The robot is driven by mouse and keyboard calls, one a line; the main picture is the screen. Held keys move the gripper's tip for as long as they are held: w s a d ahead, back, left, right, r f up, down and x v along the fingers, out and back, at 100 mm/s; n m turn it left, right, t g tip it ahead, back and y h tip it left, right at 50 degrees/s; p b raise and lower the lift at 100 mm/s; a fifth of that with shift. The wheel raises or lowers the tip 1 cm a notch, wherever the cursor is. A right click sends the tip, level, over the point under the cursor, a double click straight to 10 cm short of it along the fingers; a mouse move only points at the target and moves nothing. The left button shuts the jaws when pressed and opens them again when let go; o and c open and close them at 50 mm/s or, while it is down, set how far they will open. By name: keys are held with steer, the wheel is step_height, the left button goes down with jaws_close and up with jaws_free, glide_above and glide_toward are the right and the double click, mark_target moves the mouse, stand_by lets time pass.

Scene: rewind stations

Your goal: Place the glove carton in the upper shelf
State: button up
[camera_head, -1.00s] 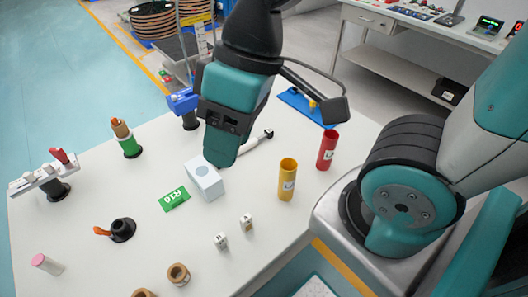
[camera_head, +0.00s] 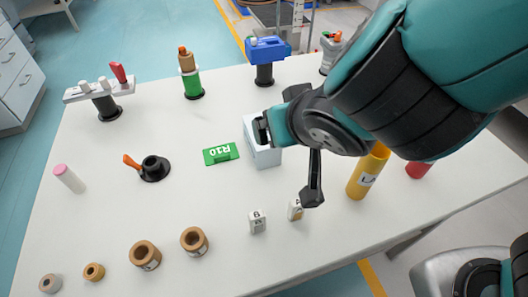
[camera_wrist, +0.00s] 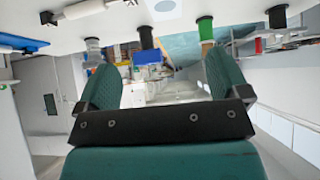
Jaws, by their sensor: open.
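The glove carton, a white box (camera_head: 263,153) with a grey oval on its face, stands on the white table beside the green R10 card. Part of its top is hidden behind my gripper (camera_head: 274,118), which is at its upper right side in the head view. In the wrist view my gripper (camera_wrist: 158,80) shows its two teal fingers spread wide with nothing between them. There the carton (camera_wrist: 165,9) shows at the top edge, partly cut off. Whether a finger touches the carton cannot be told. The upper shelf cannot be made out.
The green R10 card (camera_head: 221,154) lies left of the carton. A blue-topped stand (camera_head: 265,60) is behind.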

steer(key=x, duration=1.1)
steer(key=shift+w+a+r, duration=0.1)
steer(key=shift+w+a, duration=0.1)
steer(key=shift+p+x, duration=0.65)
steer(key=shift+x, duration=2.5)
steer(key=shift+a, duration=0.2)
steer(key=c, duration=1.2)
